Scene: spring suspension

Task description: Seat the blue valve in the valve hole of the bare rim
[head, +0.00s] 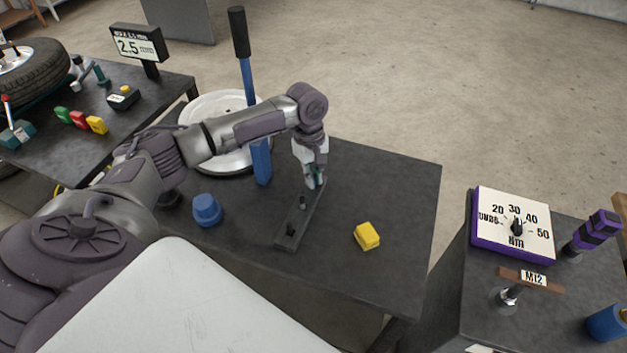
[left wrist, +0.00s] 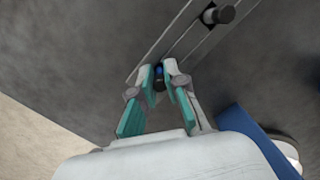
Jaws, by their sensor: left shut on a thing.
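My left gripper (head: 316,183) is over the far end of a dark narrow rack (head: 305,218) on the middle table. In the head view the gripper hides the valve. The bare rim (head: 203,108) lies flat, pale and round, behind my left arm, which covers part of it. My right gripper is out of view.
A blue post with a black handle (head: 240,35) stands beside the rim. A blue knob-like cap (head: 207,209) and a yellow block (head: 367,236) sit on the table. The table's right part is clear.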

